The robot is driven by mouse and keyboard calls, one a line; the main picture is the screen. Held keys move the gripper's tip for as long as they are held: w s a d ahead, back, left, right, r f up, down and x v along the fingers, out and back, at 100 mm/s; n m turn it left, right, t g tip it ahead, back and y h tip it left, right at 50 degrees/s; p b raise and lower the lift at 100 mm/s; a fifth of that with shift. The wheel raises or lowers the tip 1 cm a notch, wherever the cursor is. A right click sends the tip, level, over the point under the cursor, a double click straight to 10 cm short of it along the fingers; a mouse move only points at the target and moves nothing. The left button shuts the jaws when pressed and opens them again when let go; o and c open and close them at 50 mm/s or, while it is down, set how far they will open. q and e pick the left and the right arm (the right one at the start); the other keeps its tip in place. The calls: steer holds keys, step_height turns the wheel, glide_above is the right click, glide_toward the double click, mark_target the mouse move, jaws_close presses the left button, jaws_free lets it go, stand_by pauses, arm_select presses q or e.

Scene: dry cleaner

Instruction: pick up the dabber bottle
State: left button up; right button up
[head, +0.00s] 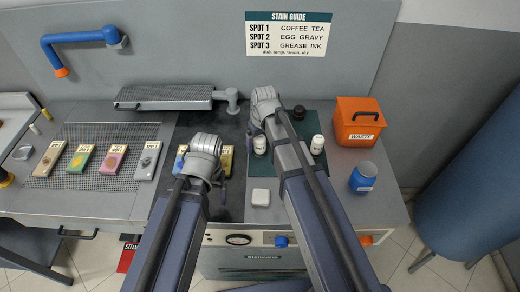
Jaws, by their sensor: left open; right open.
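Two small white bottles stand on the dark green mat (312,171): a left bottle (259,146) beside my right forearm and a right bottle (317,144). A dark bottle (299,112) stands behind them. I cannot tell by label which is the dabber bottle. My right gripper (252,129) is open above the mat's left edge, close behind the left white bottle; its wrist hides most of the fingers. My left gripper (221,187) is open over the worktop left of the mat, largely hidden by its wrist. Neither gripper visibly holds anything.
An orange waste bin (359,122) and a blue jar (363,177) stand to the right. A white square block (260,197) lies near the front. A grey pressing arm (165,97) stands at the back. Several stain cards, including a green one (82,158), lie on the left grid.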

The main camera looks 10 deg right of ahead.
jaws_close()
stand_by(0.5)
